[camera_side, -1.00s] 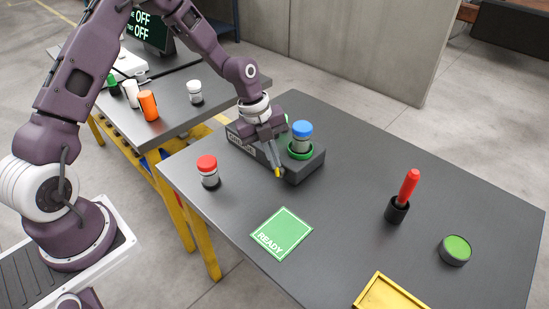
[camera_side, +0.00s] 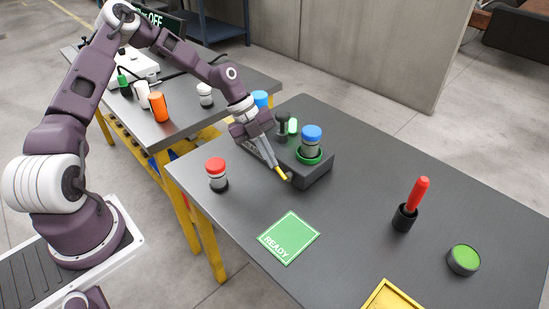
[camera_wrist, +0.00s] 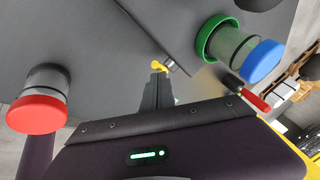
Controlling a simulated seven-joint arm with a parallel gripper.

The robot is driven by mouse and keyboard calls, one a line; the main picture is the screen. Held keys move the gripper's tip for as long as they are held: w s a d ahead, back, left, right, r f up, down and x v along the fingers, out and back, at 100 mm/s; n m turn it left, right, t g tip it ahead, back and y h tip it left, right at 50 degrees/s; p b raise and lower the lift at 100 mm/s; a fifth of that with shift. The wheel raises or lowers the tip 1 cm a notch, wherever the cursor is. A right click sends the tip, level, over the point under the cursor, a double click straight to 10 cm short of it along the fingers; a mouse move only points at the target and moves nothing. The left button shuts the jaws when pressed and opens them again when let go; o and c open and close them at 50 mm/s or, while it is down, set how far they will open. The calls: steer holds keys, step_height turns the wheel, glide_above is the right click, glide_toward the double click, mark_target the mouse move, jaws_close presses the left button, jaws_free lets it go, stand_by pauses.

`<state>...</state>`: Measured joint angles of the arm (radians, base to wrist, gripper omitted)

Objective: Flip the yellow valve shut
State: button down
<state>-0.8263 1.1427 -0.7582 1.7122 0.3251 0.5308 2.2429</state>
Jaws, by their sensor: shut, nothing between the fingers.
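The yellow valve (camera_side: 282,174) is a small lever low at the near left end of a dark box (camera_side: 318,172). Its metal stem (camera_wrist: 170,64) shows beside the yellow handle (camera_wrist: 157,66) in the wrist view. My gripper (camera_side: 275,166) is shut and empty, slanting down to the right with its fingertips at the handle. In the wrist view the fingertips (camera_wrist: 159,76) overlap or sit right against the handle; I cannot tell if they touch.
A blue-capped jar (camera_side: 311,138) stands in a green ring on the box. A red-capped jar (camera_side: 217,173) stands left of my gripper. A green READY card (camera_side: 289,237) lies in front. A red-handled tool (camera_side: 417,196) stands in a black holder at right.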

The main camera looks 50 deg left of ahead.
steer(key=shift+a+f, duration=0.6)
steer(key=shift+d, duration=0.8)
